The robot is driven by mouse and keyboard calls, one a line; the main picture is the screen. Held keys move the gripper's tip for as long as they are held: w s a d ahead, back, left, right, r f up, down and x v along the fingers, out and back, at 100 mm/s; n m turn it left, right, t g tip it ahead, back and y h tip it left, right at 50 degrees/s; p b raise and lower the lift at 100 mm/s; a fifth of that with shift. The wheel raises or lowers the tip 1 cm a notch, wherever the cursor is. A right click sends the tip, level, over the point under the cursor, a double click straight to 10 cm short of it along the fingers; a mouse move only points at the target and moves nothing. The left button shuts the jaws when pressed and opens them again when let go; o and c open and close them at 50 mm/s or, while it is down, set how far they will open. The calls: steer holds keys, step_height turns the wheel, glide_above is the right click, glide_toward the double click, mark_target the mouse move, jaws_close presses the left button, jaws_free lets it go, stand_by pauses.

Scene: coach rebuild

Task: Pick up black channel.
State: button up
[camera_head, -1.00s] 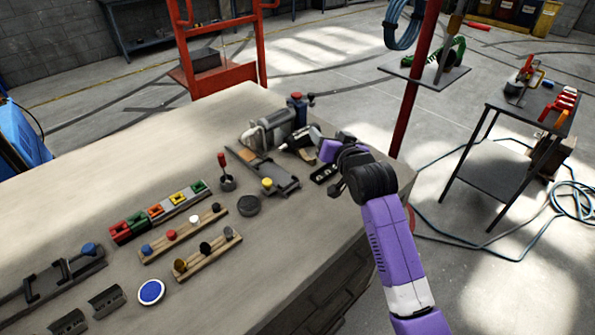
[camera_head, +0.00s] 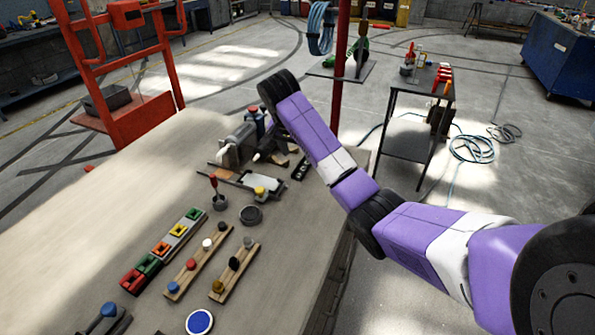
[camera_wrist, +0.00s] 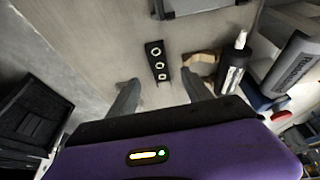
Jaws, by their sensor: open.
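The black channel (camera_wrist: 157,62) is a short dark strip with several pale-ringed holes, lying flat on the bench. In the wrist view it is just beyond my gripper (camera_wrist: 161,92), about midway between the two fingers' lines. My gripper is open and empty, its two grey fingers spread apart with bare bench between them. In the head view the black channel (camera_head: 300,168) lies near the bench's right edge, beside my raised arm. My gripper is mostly hidden behind my arm there.
A dark bottle-like cylinder (camera_wrist: 233,65) with a pale tip and a tan block (camera_wrist: 201,64) lie close right of the channel. A grey motor-like machine (camera_head: 236,146) stands behind. Red, green and orange blocks (camera_head: 165,247) sit on the near bench. The bench's left part is clear.

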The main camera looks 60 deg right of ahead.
mark_target(303, 168)
steer(key=shift+x, duration=1.1)
steer(key=p+x, duration=0.1)
steer(key=x, duration=0.4)
steer(key=shift+d+f+p, duration=0.2)
steer(key=shift+d+p, duration=0.15)
jaws_close()
steer(key=shift+r, duration=0.1)
